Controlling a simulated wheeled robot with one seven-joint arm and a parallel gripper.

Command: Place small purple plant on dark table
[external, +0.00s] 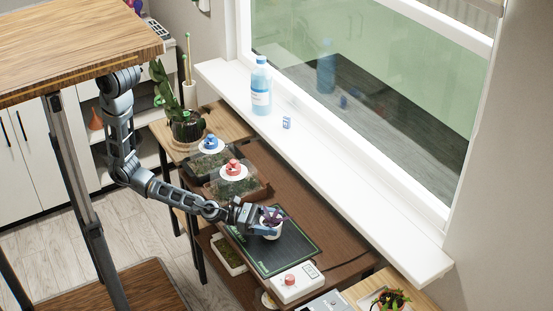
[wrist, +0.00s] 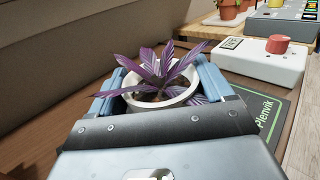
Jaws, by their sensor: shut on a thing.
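The small purple plant (wrist: 158,75) has striped purple leaves and stands in a white pot (wrist: 180,98). My gripper (wrist: 162,92) has its blue fingers on both sides of the pot and is shut on it. In the external view the plant (external: 270,215) and my gripper (external: 262,222) are over the black-and-green mat (external: 300,247) on the dark brown table (external: 330,232). The plant looks upright. I cannot tell whether the pot touches the mat.
A white box with a red knob (external: 297,283) sits at the mat's near end. Two covered trays with a red knob (external: 233,168) and a blue knob (external: 211,142) stand behind. A window sill (external: 330,165) with a blue bottle (external: 261,88) runs along the right. Bare table lies beside the mat.

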